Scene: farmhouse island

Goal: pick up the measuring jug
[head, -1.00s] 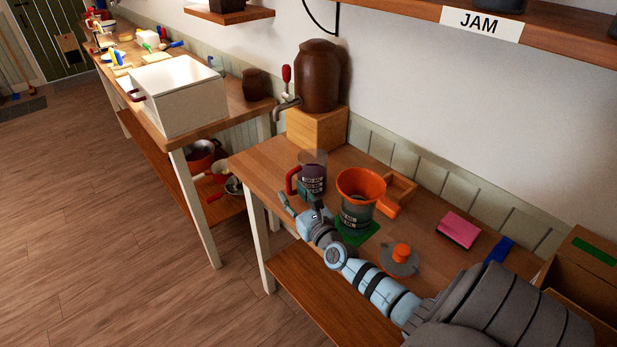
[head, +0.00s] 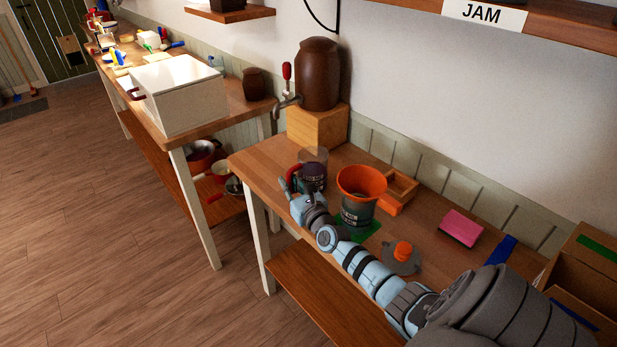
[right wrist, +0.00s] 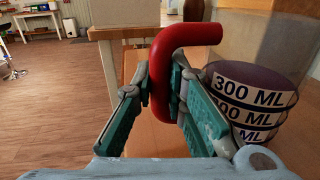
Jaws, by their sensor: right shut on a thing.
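The measuring jug (head: 314,172) stands on the wooden table below the brown urn, a clear jug with dark contents, white label bands and a red handle. In the right wrist view the labels on the jug (right wrist: 252,100) read 300 ML, and its red handle (right wrist: 162,75) is between my fingers. My right gripper (head: 292,184) is at the jug's left side, shut on the handle; it fills the lower part of the right wrist view (right wrist: 165,95). The jug appears upright on the table. My left gripper is not in view.
A dark jar with an orange funnel (head: 361,184) stands close right of the jug, on a green mat (head: 370,231). A grey lid with an orange knob (head: 402,254), a pink sponge (head: 461,228) and a blue cloth (head: 500,250) lie further right. The brown urn (head: 318,75) stands behind.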

